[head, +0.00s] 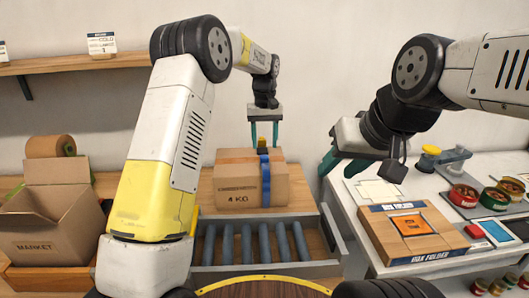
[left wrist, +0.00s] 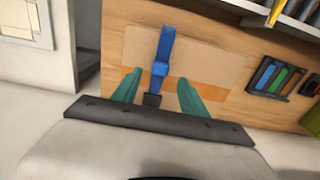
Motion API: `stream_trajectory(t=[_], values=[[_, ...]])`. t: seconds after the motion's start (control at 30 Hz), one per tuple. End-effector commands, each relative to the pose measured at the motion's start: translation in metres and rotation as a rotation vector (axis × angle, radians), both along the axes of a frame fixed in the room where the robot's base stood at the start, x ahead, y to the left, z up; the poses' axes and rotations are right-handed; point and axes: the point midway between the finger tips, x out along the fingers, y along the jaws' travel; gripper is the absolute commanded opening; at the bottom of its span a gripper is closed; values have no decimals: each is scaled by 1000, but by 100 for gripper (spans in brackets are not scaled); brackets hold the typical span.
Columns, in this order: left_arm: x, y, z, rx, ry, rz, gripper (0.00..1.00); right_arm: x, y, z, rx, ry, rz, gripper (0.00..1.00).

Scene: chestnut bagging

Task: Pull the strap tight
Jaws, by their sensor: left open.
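A cardboard box (head: 235,185) marked "4 KG" stands on the wooden work surface. A blue strap (head: 265,180) runs down its front face, right of centre, and over its top. In the left wrist view the strap (left wrist: 166,45) has a blue buckle (left wrist: 160,69) and a dark end piece (left wrist: 152,100). My left gripper (head: 264,147) is above the box top, fingers pointing down and apart. In the left wrist view its fingers (left wrist: 159,80) stand either side of the strap, apart from it. My right gripper (head: 338,176) is right of the box, its fingers apart and empty.
A grey roller tray (head: 335,240) lies in front of the box. An open carton (head: 50,215) and a tape roll (head: 48,146) are at left. A white side table at right holds a box folder (head: 415,233) and several small bowls.

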Motion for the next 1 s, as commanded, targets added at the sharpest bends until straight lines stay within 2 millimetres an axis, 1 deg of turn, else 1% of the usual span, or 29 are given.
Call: stream_trajectory(t=[0.03, 0.1, 0.3, 0.4, 0.5, 0.7, 0.73, 0.87, 0.9, 0.97, 1.0], values=[[-1, 0, -10, 2, 4, 0, 51, 0, 0, 0, 0, 0, 0, 40], [-1, 0, -22, 1, 3, -1, 51, 0, 0, 0, 0, 0, 0, 40], [-1, 1, -50, 1, 2, -1, 51, 0, 0, 0, 0, 0, 0, 40], [0, 1, -57, 0, 0, -1, 51, 0, 0, 0, 0, 0, 0, 40], [0, 1, -60, 0, -1, -1, 51, 0, 0, 0, 0, 0, 0, 40], [0, 1, -60, 0, -1, -1, 51, 0, 0, 0, 0, 0, 0, 40], [0, 1, -60, 0, -1, -1, 49, 0, 0, 0, 0, 0, 0, 40], [0, 0, -60, 0, 0, -1, 23, 0, 0, 0, 0, 0, 0, 40], [0, 0, -60, 0, 0, -1, 16, 0, 0, 0, 0, 0, 0, 40], [0, 1, -60, 0, 0, -1, 4, 0, 0, 0, 0, 0, 0, 40], [0, 0, -60, 0, 0, -1, 0, 0, 0, 0, 0, 0, 0, 40]])
